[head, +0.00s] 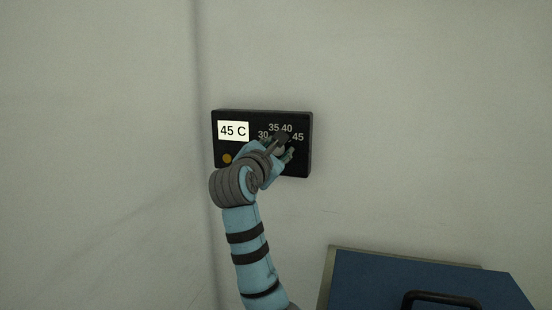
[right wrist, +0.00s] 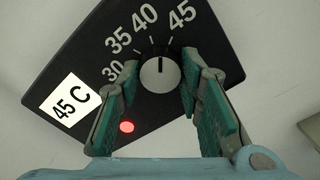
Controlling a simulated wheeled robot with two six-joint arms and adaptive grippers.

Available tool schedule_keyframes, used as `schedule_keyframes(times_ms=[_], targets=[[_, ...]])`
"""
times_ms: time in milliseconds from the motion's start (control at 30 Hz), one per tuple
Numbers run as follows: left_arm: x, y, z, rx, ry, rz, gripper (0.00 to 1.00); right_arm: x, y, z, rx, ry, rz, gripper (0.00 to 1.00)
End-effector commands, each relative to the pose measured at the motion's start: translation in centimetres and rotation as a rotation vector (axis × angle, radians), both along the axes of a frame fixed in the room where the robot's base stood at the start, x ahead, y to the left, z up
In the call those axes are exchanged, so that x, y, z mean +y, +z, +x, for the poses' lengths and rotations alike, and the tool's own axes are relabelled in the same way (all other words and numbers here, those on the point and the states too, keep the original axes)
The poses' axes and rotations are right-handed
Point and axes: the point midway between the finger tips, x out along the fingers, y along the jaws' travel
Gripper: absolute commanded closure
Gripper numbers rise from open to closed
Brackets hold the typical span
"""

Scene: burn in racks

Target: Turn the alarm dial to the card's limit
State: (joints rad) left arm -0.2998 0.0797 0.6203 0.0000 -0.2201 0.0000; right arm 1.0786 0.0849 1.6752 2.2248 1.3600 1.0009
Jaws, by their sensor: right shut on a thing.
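The black alarm panel (head: 262,114) is on the wall, and it fills much of the right wrist view (right wrist: 82,55). Its white card (head: 233,131) reads 45 C, also in the right wrist view (right wrist: 66,98). The line points between the 40 and 45 marks. My right gripper (right wrist: 160,80) is shut on the dial, one green-padded finger on each side. In the head view my right gripper (head: 283,148) largely hides the dial. My left gripper is not in view.
A round lamp shows amber in the head view (head: 227,159) and red in the right wrist view (right wrist: 127,127). A blue case (head: 375,275) with a dark handle (head: 440,297) is at the lower right. The wall around the panel is bare, with a corner to its left.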

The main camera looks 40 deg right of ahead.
Motion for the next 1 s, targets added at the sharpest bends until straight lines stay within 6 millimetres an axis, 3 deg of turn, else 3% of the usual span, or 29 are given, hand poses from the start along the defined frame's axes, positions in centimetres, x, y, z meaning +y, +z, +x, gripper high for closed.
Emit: schedule_keyframes(times_ms=[600,1000], targets=[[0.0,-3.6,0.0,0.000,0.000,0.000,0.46,0.0,-0.3,0.0,-0.443,-0.001,0.311,0.95],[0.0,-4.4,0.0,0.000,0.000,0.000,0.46,0.0,-0.3,0.1,-0.577,-0.002,0.407,0.95]])
